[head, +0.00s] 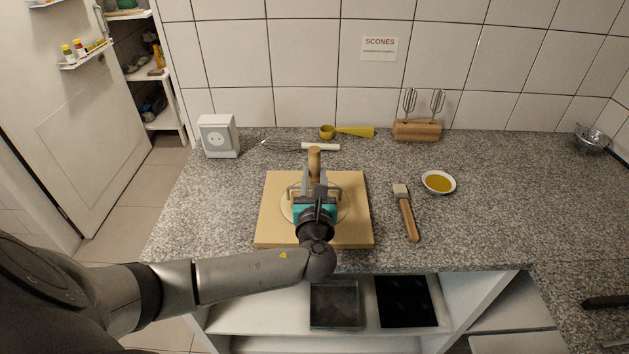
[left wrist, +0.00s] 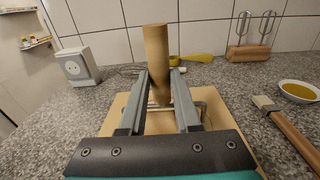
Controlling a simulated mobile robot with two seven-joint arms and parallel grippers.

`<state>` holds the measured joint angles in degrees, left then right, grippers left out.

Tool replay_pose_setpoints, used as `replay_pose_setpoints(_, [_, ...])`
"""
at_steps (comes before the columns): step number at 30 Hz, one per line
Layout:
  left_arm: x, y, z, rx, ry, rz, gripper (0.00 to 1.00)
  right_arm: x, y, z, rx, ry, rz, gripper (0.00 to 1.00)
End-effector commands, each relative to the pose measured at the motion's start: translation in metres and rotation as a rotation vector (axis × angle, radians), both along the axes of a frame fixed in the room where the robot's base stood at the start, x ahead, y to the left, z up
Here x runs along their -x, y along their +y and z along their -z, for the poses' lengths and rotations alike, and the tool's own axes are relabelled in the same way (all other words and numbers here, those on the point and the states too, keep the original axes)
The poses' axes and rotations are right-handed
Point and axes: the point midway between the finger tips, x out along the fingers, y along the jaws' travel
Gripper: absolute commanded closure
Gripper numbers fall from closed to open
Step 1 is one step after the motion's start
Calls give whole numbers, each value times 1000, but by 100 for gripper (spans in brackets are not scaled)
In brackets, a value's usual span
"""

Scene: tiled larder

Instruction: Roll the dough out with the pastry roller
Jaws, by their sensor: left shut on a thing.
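The pastry roller has an upright wooden handle (head: 314,161) and a metal frame (head: 342,191) that spreads to both sides below it. My left gripper (head: 314,180) is shut on the handle, which rises between the fingers in the left wrist view (left wrist: 157,55). The dough (head: 344,209) is a pale, flat, roundish piece on the wooden board (head: 269,228). The roller is over the dough; my gripper hides its lower part and the middle of the dough, so I cannot tell whether they touch. My right gripper is out of view.
A pastry brush (head: 408,218) and a bowl of yellow liquid (head: 439,182) lie right of the board. Behind it are a whisk (head: 310,146), a yellow scoop (head: 350,132) and a wooden beater stand (head: 417,130). A white socket box (head: 218,137) stands back left. The counter's right side is mostly free.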

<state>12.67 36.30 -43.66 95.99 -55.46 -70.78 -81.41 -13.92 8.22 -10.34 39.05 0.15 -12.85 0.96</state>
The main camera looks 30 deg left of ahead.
Motion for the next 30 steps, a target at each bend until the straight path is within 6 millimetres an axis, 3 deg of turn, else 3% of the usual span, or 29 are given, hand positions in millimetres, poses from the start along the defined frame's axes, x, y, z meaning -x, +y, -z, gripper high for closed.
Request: replay_pose_setpoints(30, [-46, 28, 2, 2, 3, -1, 100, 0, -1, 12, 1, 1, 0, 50])
